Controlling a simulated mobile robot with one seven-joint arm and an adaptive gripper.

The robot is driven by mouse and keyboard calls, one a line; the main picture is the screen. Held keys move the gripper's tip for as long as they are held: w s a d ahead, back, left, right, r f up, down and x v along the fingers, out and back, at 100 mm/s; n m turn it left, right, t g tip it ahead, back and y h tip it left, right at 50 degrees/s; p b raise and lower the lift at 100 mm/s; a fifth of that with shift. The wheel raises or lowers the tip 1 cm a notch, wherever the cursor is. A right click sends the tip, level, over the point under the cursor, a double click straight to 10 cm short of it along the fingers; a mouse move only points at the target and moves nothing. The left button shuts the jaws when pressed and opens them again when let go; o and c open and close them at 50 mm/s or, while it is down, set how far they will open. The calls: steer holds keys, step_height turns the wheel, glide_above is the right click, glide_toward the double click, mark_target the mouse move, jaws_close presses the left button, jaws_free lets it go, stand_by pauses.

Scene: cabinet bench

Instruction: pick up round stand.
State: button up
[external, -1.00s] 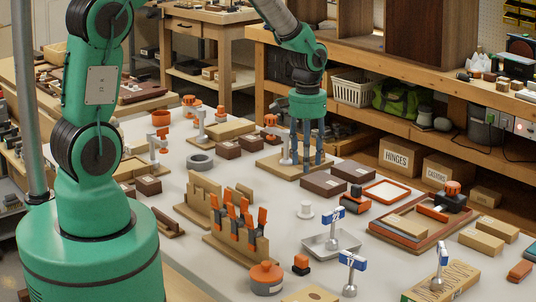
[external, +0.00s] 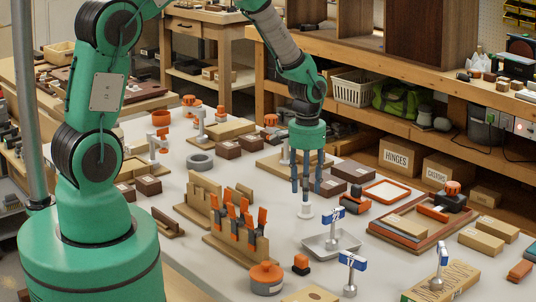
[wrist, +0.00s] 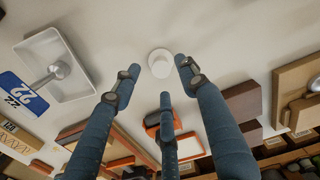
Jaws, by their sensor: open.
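The round stand, a small white piece with a round base and a narrower top (external: 305,213), is upright on the pale bench top. My gripper (external: 306,190) points down above it, with its three blue fingers spread, open and empty. In the external view one finger covers part of the stand's top. In the wrist view the stand (wrist: 160,62) shows just beyond and between the two upper fingertips of my gripper (wrist: 159,78). I see no finger gripping it; the exact height gap is hard to tell.
A grey tray (external: 318,250) with a blue-labelled post is close in front. An orange-handled tool rack (external: 238,250) is to the left. Brown boxes (external: 352,172) and an orange-rimmed tray (external: 387,192) lie behind and right. Bare bench surrounds the stand's left side.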

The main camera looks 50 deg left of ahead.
mark_target(306, 209)
steer(key=shift+f, duration=0.1)
steer(key=shift+w+f+b, duration=0.15)
steer(key=shift+f+b, duration=0.6)
steer(key=shift+f, duration=1.8)
steer(key=c, duration=0.8)
